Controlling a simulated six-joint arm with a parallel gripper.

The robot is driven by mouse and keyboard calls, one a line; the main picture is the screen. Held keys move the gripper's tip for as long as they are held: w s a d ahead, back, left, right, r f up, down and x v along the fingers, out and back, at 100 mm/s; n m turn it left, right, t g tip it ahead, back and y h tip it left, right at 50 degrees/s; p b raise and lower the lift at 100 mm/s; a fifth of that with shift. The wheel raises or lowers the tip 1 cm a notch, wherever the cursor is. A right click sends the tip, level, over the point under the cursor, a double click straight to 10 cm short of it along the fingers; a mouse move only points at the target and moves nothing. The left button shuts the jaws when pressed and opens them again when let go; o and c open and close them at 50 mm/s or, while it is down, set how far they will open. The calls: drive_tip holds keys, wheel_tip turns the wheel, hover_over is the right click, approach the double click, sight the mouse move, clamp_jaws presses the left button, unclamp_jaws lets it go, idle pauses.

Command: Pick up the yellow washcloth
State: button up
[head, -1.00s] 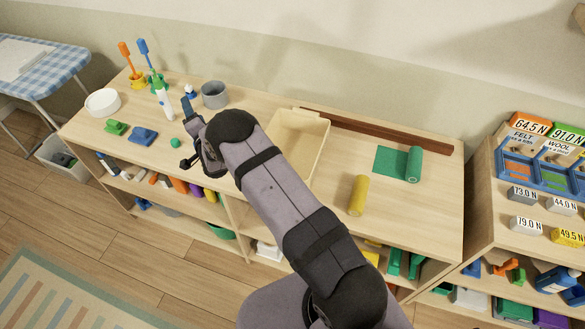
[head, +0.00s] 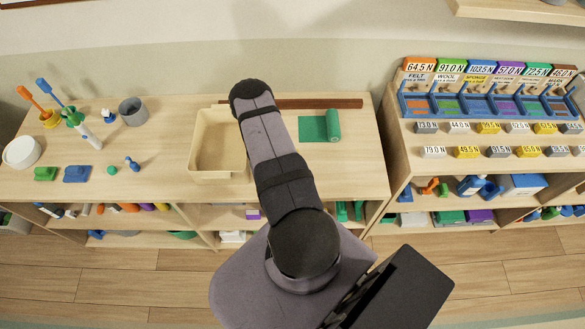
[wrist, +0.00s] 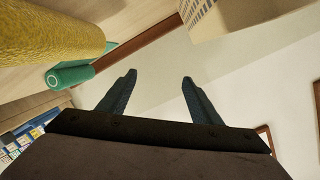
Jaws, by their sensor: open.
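The yellow washcloth (wrist: 50,30) is a rolled, textured cylinder, large and close at the top left of the wrist view. It does not show in the head view, where my arm covers that part of the wooden shelf top (head: 360,165). My gripper (wrist: 158,80) is open, with two dark fingers apart and nothing between them. In the wrist view, the washcloth lies to the left of the fingers, apart from them. My gripper is hidden behind my arm in the head view.
A partly unrolled green cloth (head: 333,125) lies right of my arm. A beige tray (head: 197,145) stands left of it. A brown bar (head: 335,103) runs along the back. Cups, brushes and a white bowl (head: 21,152) are farther left. A labelled display shelf (head: 445,125) stands at right.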

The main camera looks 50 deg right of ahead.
drive_tip(key=s+a+f+n+b, duration=0.1)
drive_tip(key=s+f+n, duration=0.1)
drive_tip(key=s, duration=0.2)
drive_tip(key=s+a+f+n+g+y+b, duration=0.1)
drive_tip(key=s+f+n, duration=0.1)
drive_tip(key=s+f, duration=0.1)
drive_tip(key=s+a+f+n+b, duration=0.1)
drive_tip(key=s+f+n, duration=0.1)
drive_tip(key=s, duration=0.3)
drive_tip(key=shift+a+f+n+g+b, duration=0.15)
drive_tip(key=shift+a+n+g+b, duration=0.15)
drive_tip(key=shift+n+g+b, duration=0.1)
drive_tip(key=shift+s+a+f+y, duration=0.1)
drive_tip(key=shift+s+a+y, duration=0.1)
drive_tip(key=shift+a+y, duration=0.1)
drive_tip(key=shift+r+b+x, duration=0.15)
drive_tip(key=shift+b+x, duration=0.65)
drive_tip(key=shift+x, duration=1.1)
drive_tip(key=shift+r+b+x, duration=0.1)
drive_tip(key=shift+b+x, duration=0.65)
drive_tip(key=shift+x, duration=1.1)
drive_tip(key=shift+d, duration=0.15)
drive_tip(key=c, duration=1.2)
